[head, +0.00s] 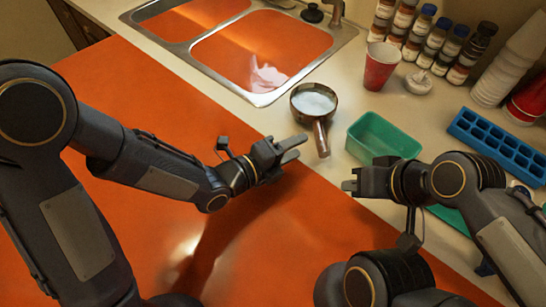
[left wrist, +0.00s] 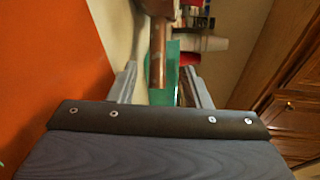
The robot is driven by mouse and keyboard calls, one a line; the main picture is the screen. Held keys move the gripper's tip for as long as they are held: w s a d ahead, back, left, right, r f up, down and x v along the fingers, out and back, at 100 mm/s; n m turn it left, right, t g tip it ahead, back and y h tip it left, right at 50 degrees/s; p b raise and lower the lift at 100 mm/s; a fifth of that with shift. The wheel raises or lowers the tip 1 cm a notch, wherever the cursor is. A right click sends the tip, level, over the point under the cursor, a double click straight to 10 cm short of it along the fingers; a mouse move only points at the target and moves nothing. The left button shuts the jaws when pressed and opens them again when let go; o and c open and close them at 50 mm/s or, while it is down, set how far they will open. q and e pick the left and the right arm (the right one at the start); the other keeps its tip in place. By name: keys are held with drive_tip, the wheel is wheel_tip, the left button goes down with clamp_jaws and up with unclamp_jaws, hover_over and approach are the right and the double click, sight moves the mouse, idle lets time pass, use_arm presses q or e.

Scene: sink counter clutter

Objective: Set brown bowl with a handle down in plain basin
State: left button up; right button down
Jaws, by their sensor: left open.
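The brown bowl with a handle (head: 334,97) stands upright on the counter by the sink, with whitish contents inside. Its handle (head: 322,140) points toward the front of the counter. My left gripper (head: 299,149) is open, just left of the handle. In the left wrist view the brown handle (left wrist: 158,50) shows ahead, in line with the gap between the open fingers (left wrist: 159,70). The sink has two basins, a larger right one (head: 245,55) and a left one (head: 190,15), both orange inside. My right gripper (head: 347,180) is below the green tub; its finger gap is unclear.
A green rectangular tub (head: 384,140) stands right of the bowl. A red cup (head: 381,68), several bottles (head: 440,42) and a blue ice tray (head: 500,145) are further right. A black stopper (head: 312,13) and faucet are behind the sink. The orange surface at front left is clear.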

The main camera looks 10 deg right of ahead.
use_arm(q)
drive_tip(key=v, duration=0.7)
drive_tip(key=shift+b, duration=0.4)
drive_tip(key=w+a+r+n+t+y, duration=0.1)
drive_tip(key=w+a+n+t+y, duration=0.3)
drive_tip(key=a+n+y, duration=0.85)
drive_tip(key=s+a+r+n+g+h, duration=0.1)
drive_tip(key=s+a+n+g, duration=0.4)
drive_tip(key=s+a+n, duration=0.8)
drive_tip(key=s+n, duration=0.1)
drive_tip(key=n, duration=0.7)
drive_tip(key=shift+s+a+h, duration=0.2)
drive_tip(key=shift+a+h, duration=0.15)
drive_tip(key=shift+a, duration=0.05)
drive_tip(key=shift+n, duration=0.25)
